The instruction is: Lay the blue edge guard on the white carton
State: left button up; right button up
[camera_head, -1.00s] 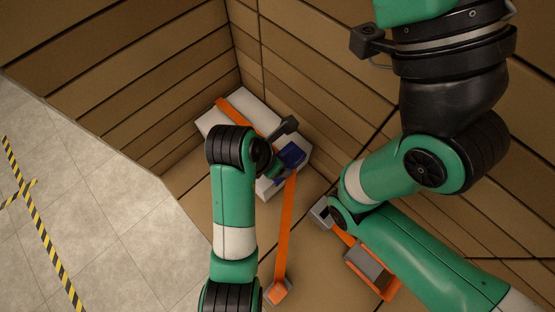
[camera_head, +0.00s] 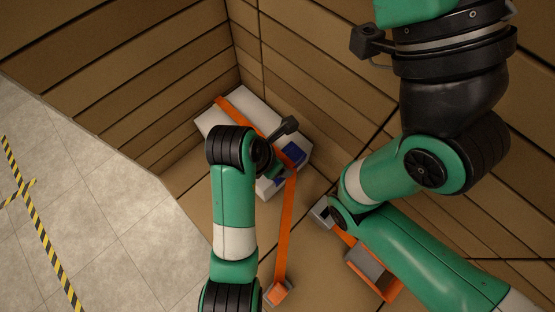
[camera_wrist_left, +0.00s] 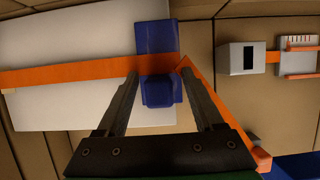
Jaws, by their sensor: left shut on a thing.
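The white carton (camera_head: 247,114) lies at the wall corner in the head view, and fills the left of the left wrist view (camera_wrist_left: 70,35). The blue edge guard (camera_wrist_left: 157,38) is at the carton's right edge there, with blue on both sides of the orange strap (camera_wrist_left: 70,75) that crosses it. It also shows in the head view (camera_head: 296,151), partly hidden. My left gripper (camera_wrist_left: 158,75) is shut on a blue part of the guard, between its two fingers. Whether the guard rests fully on the carton cannot be told. My right gripper is not visible.
The strap runs down to an orange-and-grey end piece (camera_head: 278,292). A grey box with a dark opening (camera_wrist_left: 243,58) and a grey part with orange bars (camera_wrist_left: 298,57) lie to the right. Brown plank-like walls surround the corner. Grey floor is open at left.

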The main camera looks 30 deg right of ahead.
pick_arm(q)
jog(key=shift+f, duration=0.3)
jog(key=o, duration=1.5)
jog(key=shift+c, duration=0.2)
jog(key=v, duration=0.3)
jog(key=shift+r+p, duration=0.3)
jog(key=shift+p, duration=0.1)
jog(key=p+v, duration=0.8)
jog(key=p, duration=0.2)
jog(key=shift+a, duration=0.2)
